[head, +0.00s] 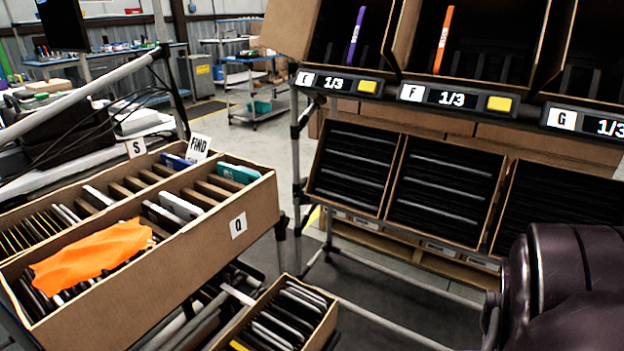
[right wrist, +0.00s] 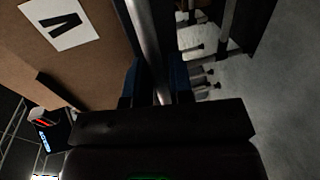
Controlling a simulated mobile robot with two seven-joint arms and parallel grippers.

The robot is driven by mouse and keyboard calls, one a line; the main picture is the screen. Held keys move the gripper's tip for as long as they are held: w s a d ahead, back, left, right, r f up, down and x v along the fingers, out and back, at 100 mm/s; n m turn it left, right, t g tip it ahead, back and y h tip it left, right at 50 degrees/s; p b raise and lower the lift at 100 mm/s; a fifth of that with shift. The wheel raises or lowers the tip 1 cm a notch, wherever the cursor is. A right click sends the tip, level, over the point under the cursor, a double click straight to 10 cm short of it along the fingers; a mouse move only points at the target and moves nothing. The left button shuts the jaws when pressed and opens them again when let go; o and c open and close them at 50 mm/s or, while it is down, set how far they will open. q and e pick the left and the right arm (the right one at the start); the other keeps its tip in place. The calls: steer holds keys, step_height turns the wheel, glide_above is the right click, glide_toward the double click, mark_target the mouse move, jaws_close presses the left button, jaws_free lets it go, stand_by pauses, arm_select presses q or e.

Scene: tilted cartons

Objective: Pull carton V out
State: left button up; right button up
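A cardboard carton wall (right wrist: 70,60) with a white V label (right wrist: 55,22) fills the upper left of the right wrist view. My right gripper (right wrist: 156,90) is beside this wall, with its dark, blue-sided fingers apart. A metal tube shows in the gap between the fingers; I cannot tell whether anything touches it. No V label shows in the head view, so I cannot tell which carton there is V. My left gripper is not in view.
A carton labelled Q (head: 255,207) holds several thin items and an orange cloth (head: 90,253). A smaller carton (head: 322,332) sits lower. A rack with cartons above F (head: 411,93) and black-filled cartons (head: 447,190) stands right. Some floor (head: 375,290) is open between.

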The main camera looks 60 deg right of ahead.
steer(key=shift+s, duration=0.1)
steer(key=p+v, duration=0.2)
steer(key=v, duration=0.8)
steer(key=shift+s, duration=0.3)
